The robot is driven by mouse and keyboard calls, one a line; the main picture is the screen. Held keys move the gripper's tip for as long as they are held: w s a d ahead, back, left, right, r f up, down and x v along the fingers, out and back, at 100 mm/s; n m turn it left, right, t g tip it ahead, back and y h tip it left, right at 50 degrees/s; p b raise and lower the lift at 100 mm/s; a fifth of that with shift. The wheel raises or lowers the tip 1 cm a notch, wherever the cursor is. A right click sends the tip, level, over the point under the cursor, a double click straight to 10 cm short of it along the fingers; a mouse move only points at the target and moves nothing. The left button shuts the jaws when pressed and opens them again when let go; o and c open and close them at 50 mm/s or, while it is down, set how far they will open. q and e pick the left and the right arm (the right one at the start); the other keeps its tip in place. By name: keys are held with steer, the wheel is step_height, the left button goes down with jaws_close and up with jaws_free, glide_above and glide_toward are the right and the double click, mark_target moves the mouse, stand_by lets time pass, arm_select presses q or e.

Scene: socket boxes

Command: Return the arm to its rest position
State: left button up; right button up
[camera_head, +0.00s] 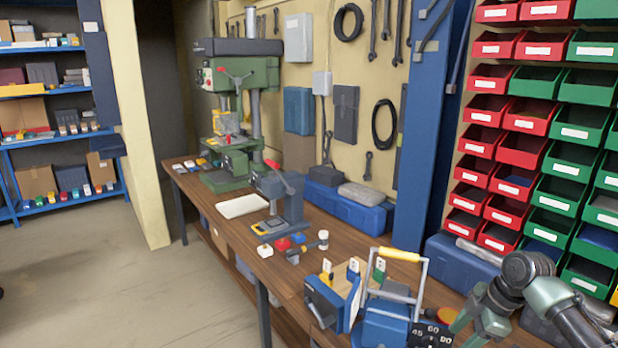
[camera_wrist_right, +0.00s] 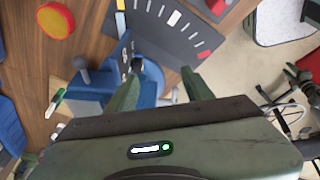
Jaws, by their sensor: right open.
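My right arm comes in from the right in the head view. Its green-grey gripper (camera_head: 470,325) is over the front right of the workbench, just right of the blue socket box with the yellow handle (camera_head: 395,255). In the right wrist view the right gripper (camera_wrist_right: 160,85) has its two fingers spread, with nothing held between them. Blue parts (camera_wrist_right: 150,75) and a dark panel with white, yellow and red marks (camera_wrist_right: 175,25) show beyond the fingers. My left gripper is not in view.
Red and green bins (camera_head: 530,120) rise behind my right arm. A round red-and-yellow button (camera_wrist_right: 56,20) is near the gripper. Open floor (camera_head: 130,270) lies at left.

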steer(key=s+a+f+m+h, duration=0.1)
steer(key=s+a+f+m, duration=0.1)
steer(key=s+a+f, duration=0.65)
steer(key=s+a+f+m, duration=0.2)
steer(key=s+a+f, duration=0.5)
steer(key=s, duration=0.3)
steer(key=s+d+r+m+t+h, duration=0.1)
steer(key=s+r+m, duration=0.1)
steer(key=s+m, duration=0.45)
steer(key=s+d+r+m+h, duration=0.1)
steer(key=s+r+m, duration=0.15)
steer(key=s, duration=0.75)
step_height(320, 180, down, 32)
steer(key=s+g+b, duration=0.1)
steer(key=b, duration=0.5)
arm_select(q)
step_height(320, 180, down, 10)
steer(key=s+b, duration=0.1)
steer(key=b, duration=0.3)
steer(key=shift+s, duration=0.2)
arm_select(e)
steer(key=s+d+f+g, duration=0.1)
steer(key=s+d+f, duration=0.2)
steer(key=s+f, duration=1.4)
step_height(320, 180, down, 4)
steer(key=shift+s+r, duration=0.1)
steer(key=shift+s, duration=0.1)
